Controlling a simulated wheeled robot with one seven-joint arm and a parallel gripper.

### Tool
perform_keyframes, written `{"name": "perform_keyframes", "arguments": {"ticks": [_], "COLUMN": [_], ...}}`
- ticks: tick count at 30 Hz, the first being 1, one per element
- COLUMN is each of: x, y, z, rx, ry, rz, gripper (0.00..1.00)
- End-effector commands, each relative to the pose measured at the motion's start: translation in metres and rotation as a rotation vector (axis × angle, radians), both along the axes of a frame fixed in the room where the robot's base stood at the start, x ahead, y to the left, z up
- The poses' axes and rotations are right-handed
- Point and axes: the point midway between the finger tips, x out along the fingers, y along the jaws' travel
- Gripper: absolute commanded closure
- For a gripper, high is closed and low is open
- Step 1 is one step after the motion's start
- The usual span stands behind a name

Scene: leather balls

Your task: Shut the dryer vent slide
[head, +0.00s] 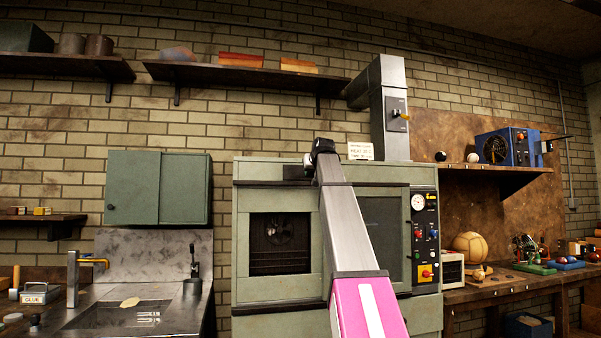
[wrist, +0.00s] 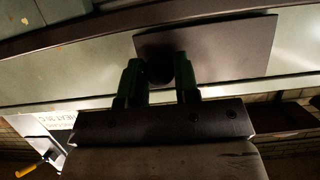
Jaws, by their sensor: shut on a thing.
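The dryer (head: 340,293) is a large green cabinet against the brick wall. A dark, flat plate (head: 259,171), which looks like the vent slide, lies along the left part of its top band. The plate also shows in the wrist view (wrist: 235,45). My gripper (head: 321,150) is at the dryer's upper front, by the plate's right end. In the wrist view its green fingers (wrist: 159,80) are shut on a dark round knob (wrist: 160,67) at one end of the plate. Whether a vent opening is uncovered cannot be told; my arm hides part of the band.
A white sign (head: 360,151) and a grey duct (head: 390,115) stand on the dryer to the right of my gripper. A long shelf (head: 245,77) hangs above. A control panel (head: 425,240) is on the right.

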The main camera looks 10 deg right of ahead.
Motion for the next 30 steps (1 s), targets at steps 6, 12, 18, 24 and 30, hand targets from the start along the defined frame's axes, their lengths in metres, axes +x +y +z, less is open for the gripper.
{"name": "perform_keyframes", "arguments": {"ticks": [6,12,18,24,30], "x": [0.0,0.0,0.0,-0.004,-0.03], "y": [-0.006,-0.007,-0.006,-0.005,-0.005], "z": [0.0,0.0,0.0,0.001,0.011], "rx": [-0.002,-0.004,-0.002,0.0,-0.002], "ry": [-0.001,-0.002,-0.001,-0.001,-0.003], "rz": [-0.001,-0.004,-0.002,-0.001,-0.001], "gripper": [1.0,0.61,0.46,0.46,0.46]}}
